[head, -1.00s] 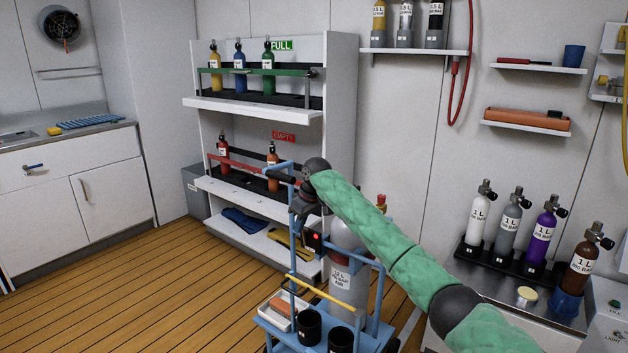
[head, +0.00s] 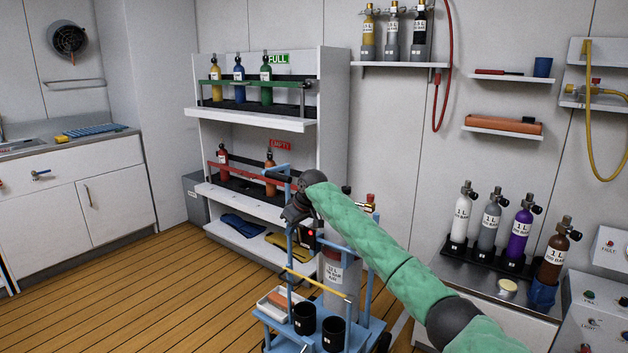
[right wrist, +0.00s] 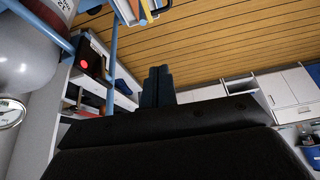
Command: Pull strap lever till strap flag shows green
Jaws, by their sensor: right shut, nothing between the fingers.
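The blue trolley (head: 363,336) carries a large grey cylinder (head: 336,297) standing upright. A small black box with a red light (head: 311,234), seemingly the strap flag, is on the trolley's frame. It shows red in the right wrist view (right wrist: 84,62) too. I cannot make out the strap lever; my right gripper and arm cover part of the frame's top. My right gripper (head: 294,214) points down at the trolley's upper left, just above and left of the flag. Its fingers (right wrist: 157,86) are together and empty. My left gripper is not in view.
A yellow bar (head: 317,283) crosses the trolley's front, above a white tray (head: 266,307) and two black cups (head: 304,318). A bottle rack (head: 331,132) stands behind. Small bottles stand on the counter (head: 470,280) at right. The wooden floor (head: 170,300) at left is clear.

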